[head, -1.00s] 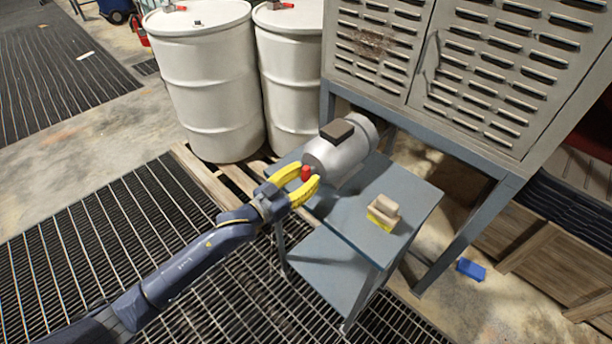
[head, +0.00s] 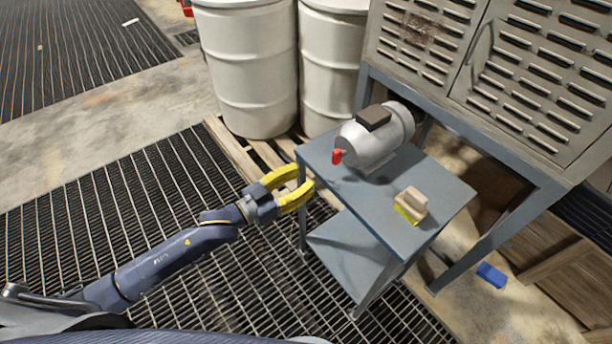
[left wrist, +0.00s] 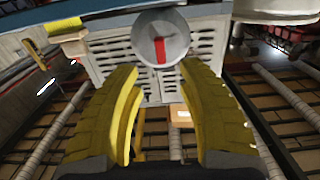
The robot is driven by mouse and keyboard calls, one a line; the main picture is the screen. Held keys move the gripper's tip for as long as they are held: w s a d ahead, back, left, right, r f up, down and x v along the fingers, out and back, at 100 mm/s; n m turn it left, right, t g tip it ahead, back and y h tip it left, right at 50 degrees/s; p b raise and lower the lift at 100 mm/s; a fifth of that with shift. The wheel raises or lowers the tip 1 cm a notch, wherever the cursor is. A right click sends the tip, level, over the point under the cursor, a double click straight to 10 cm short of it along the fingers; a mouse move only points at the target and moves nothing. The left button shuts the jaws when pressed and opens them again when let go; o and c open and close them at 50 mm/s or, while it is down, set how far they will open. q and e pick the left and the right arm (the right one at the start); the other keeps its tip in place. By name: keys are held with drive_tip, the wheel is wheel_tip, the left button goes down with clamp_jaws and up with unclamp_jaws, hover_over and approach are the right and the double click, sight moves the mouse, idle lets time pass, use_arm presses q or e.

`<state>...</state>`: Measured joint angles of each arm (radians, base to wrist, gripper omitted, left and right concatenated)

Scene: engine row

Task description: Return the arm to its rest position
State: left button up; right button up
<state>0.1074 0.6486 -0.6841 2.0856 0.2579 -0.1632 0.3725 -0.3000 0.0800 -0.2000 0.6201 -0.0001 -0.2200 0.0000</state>
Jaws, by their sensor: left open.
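My left arm comes in from the left in the head view. Its gripper (head: 303,187) has yellow fingers, which are spread apart with nothing between them. It is at the left edge of the blue-grey table, apart from the grey motor (head: 372,143). The motor lies on the table with a dark box on top and a red piece (head: 337,156) at its near end. In the left wrist view the open fingers (left wrist: 163,75) frame the motor's round end (left wrist: 160,28), where the red piece shows as a bar. My right gripper is not in view.
The table (head: 440,188) also bears a beige and yellow block (head: 411,203). White drums (head: 247,70) stand on a pallet behind. A slatted metal cabinet (head: 440,60) rises at the back right. A blue item (head: 491,275) lies on the floor. Open grating surrounds my arm.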

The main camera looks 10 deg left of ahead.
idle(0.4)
